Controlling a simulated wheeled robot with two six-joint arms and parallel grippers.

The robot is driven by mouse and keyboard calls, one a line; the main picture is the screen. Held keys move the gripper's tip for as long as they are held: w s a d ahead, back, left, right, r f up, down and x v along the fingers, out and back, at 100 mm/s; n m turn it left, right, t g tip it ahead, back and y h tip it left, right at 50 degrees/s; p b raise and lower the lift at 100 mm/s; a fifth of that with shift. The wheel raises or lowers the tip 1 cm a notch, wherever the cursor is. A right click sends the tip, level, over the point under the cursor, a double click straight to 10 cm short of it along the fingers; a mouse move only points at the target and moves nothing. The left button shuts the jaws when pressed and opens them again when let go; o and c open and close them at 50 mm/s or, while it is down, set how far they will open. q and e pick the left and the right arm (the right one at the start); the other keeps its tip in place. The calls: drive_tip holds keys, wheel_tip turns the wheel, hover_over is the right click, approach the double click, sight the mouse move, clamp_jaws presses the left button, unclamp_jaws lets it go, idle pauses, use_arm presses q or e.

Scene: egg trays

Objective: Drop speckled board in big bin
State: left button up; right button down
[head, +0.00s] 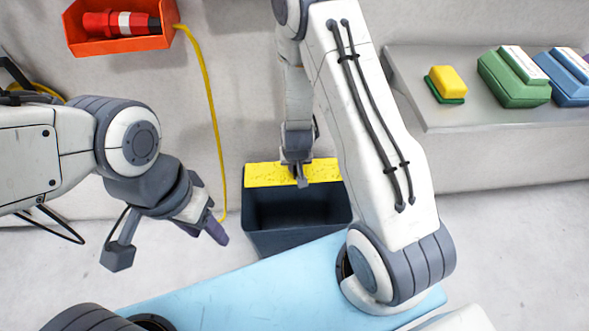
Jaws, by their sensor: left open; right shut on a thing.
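The yellow speckled board (265,175) is held flat-on above the back edge of the big dark bin (282,243), which stands on the floor in the middle. My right gripper (300,178) is shut on the board near its middle and partly covers it. The board hides the bin's far rim, and I cannot tell whether the two touch. The inside of the bin that shows looks empty. My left gripper (207,232) is left of the bin, pointing down, open and empty.
An orange box (112,45) with a red plug hangs at the upper left, and a yellow cable (212,110) runs down from it. A grey shelf (470,115) at the right bears a sponge and several coloured boxes. A light blue surface (240,293) lies in front of the bin.

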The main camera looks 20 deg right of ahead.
drive_tip(key=shift+f+b, duration=3.55)
drive_tip(key=shift+f, duration=0.4)
wheel_tip(320, 180, down, 12)
drive_tip(key=b, duration=0.9)
drive_tip(key=shift+f, duration=0.15)
drive_tip(key=c, duration=0.8)
unclamp_jaws()
drive_tip(key=shift+c, duration=0.2)
drive_tip(key=d+p+v, duration=0.1)
drive_tip(key=p+v, duration=0.3)
drive_tip(key=v, duration=0.6)
drive_tip(key=shift+a+r, duration=0.2)
drive_tip(key=shift+a, duration=0.3)
